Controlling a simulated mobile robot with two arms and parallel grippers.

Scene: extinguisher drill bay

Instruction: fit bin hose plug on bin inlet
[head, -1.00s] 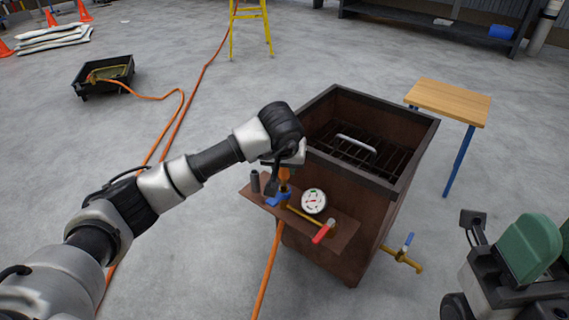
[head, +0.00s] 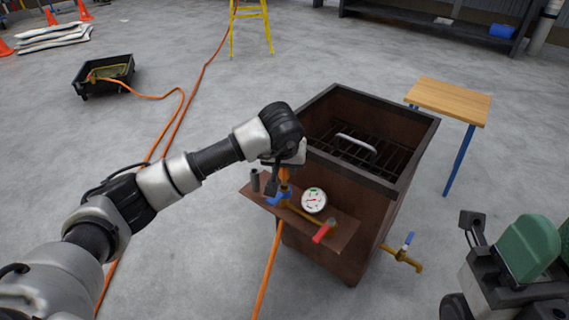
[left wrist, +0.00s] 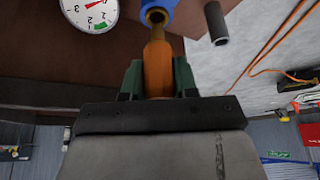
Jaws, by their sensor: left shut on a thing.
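My left gripper (head: 284,180) is shut on the orange bin hose plug (left wrist: 157,68), which sits between its green fingers in the left wrist view. The plug's brass nose points at the blue-collared bin inlet (left wrist: 157,12) and overlaps it in that view; I cannot tell how deep it is seated. In the head view the gripper hides most of the plug and inlet, above the brown shelf (head: 346,240) on the burn bin (head: 325,178). My right gripper (head: 546,245) is at the right edge, its green fingers apart, with nothing seen between them; one is cut off.
On the shelf are a round gauge (head: 314,201), a red-handled valve (head: 321,233) and a dark upright tube (head: 255,181). An orange hose (head: 268,270) hangs below it. A brass tap (head: 402,256) juts from the bin's side. A wooden-topped table (head: 449,101) stands to the right.

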